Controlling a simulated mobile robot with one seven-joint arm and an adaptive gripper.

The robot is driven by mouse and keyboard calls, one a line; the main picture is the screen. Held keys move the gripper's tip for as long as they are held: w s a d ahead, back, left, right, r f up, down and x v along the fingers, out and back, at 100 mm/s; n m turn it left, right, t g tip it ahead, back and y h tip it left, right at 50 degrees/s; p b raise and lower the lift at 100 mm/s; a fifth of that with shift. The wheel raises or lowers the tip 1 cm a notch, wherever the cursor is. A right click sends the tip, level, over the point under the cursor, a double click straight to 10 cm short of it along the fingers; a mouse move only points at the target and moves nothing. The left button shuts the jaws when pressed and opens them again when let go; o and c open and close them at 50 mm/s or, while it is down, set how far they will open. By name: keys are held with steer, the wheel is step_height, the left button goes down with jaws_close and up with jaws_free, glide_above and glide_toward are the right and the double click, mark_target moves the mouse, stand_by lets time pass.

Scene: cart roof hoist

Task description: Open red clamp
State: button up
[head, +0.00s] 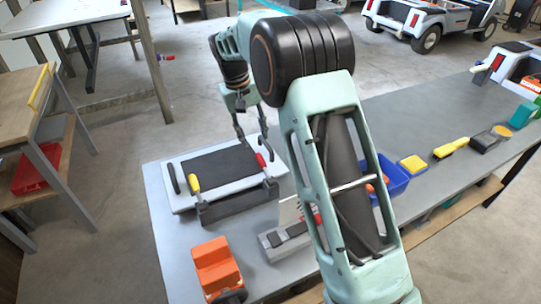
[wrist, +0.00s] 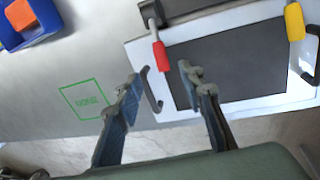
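The red clamp (head: 261,160) shows its red handle at the right front edge of a white panel with a dark inset (head: 215,172). In the wrist view the red handle (wrist: 161,56) points toward my gripper from a dark bracket. My gripper (wrist: 162,78) is open and empty, with its fingers apart. The tip of the red handle appears between and just beyond the fingertips; I see no contact. In the head view my gripper (head: 250,137) hangs over the panel's far right part. A yellow-handled clamp (head: 195,184) stands at the panel's left; it also shows in the wrist view (wrist: 295,22).
A black grip (wrist: 152,90) on the panel's edge lies between my fingers in the wrist view. A blue bin (head: 392,184) stands to the right, partly behind my arm. An orange block (head: 212,262) stands at the front. A green-outlined table square (wrist: 88,98) is empty.

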mark_target(261, 160)
steer(key=f, duration=0.3)
steer(key=d+f, duration=0.1)
steer(key=f, duration=0.6)
steer(key=shift+w+d+f, duration=0.25)
steer(key=shift+d+f, duration=0.05)
steer(key=shift+d, duration=0.1)
steer(key=shift+c, duration=0.3)
jaws_close()
